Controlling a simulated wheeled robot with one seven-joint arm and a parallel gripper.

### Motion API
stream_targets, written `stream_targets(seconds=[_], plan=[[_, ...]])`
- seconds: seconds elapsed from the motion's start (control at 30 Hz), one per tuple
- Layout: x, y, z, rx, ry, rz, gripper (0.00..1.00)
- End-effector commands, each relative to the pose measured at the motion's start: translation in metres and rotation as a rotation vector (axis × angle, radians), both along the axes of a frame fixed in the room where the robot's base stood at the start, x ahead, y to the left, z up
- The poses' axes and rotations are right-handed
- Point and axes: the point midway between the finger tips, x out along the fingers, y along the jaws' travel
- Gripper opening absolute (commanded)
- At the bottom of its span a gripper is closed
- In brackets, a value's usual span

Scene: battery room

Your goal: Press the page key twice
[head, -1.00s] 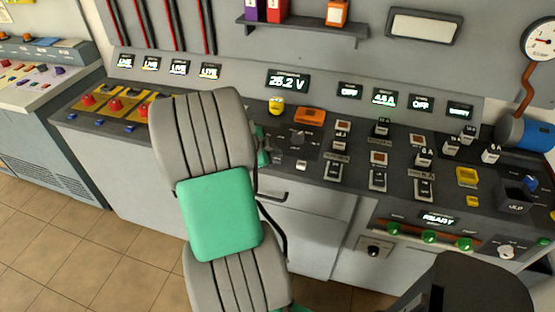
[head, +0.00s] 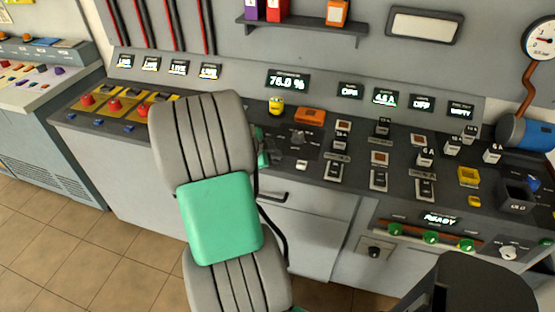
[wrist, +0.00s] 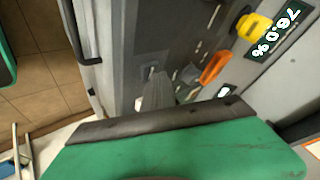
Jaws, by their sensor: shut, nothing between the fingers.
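The display (head: 287,80) on the back panel reads 76.0 %, and it also shows at the upper right of the wrist view (wrist: 278,37). The dark control area below it holds small grey parts; I cannot tell for sure which one is the page key. My gripper (head: 278,157) is over this area, mostly hidden behind my grey and green arm in the head view. In the wrist view my gripper (wrist: 158,88) is shut and empty, its grey fingers close to the panel. I cannot tell whether the fingertips touch a key.
A yellow knob (head: 276,105) and an orange object (head: 310,116) stand just behind the gripper. Rows of switches (head: 378,158) are to the right, and red buttons (head: 114,105) on yellow plates to the left. A drawer handle (head: 274,197) is below.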

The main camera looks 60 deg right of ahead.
Motion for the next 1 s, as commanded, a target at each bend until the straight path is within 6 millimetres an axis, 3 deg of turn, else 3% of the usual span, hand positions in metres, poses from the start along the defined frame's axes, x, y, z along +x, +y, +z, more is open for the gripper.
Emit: stream_targets(seconds=[0.37, 0.7, 1.0], plan=[[0.0, 0.0, -0.001, 0.002, 0.0, 0.001, 0.0], [0.0, 0.0, 0.016, 0.001, 0.001, 0.0, 0.0], [0.0, 0.0, 0.017, 0.0, 0.001, 0.001, 0.0]])
